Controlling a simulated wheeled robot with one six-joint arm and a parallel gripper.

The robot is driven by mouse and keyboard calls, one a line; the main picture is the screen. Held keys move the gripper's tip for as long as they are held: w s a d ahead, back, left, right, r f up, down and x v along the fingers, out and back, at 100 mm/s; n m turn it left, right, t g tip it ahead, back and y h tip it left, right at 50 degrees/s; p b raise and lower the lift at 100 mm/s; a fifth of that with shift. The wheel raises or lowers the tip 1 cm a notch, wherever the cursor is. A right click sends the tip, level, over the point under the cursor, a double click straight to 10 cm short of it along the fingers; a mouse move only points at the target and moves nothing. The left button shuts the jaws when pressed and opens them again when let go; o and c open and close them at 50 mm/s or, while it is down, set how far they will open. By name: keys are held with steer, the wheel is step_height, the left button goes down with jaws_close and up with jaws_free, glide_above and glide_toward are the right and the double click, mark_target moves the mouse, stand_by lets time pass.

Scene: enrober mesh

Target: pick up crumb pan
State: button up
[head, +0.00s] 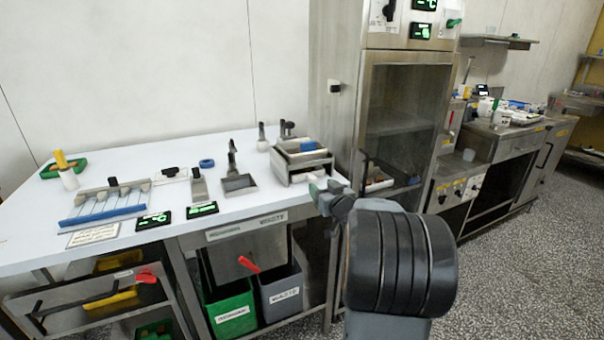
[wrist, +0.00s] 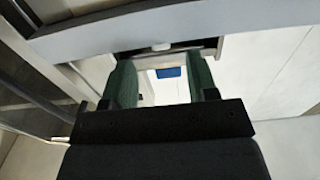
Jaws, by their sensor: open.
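A small shallow dark pan with a pale rim (head: 239,184) lies on the white table in the head view. An upright dark handle stands at its back. It looks most like the crumb pan, but no label shows this. My gripper (head: 326,188) is at the table's right end, to the right of the pan and apart from it, just in front of a metal box. In the wrist view my gripper (wrist: 163,85) has its green fingers wide apart with nothing held. A small blue patch shows beyond the gap. I cannot make out the pan in the wrist view.
The open metal box (head: 303,161) with blue and white items stands close to my gripper. A tall steel cabinet (head: 400,110) rises at right. A scraper-like tool (head: 198,187) and displays lie left of the pan. Green and grey bins (head: 281,294) hang below the table.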

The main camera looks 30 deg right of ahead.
mark_target(315, 180)
steer(key=shift+w+d+r+b, duration=0.1)
steer(key=shift+w+d+b, duration=0.15)
steer(key=shift+w, duration=1.05)
steer(key=shift+w+d+b, duration=0.1)
steer(key=shift+w+b, duration=0.1)
steer(key=shift+w, duration=1.1)
jaws_close()
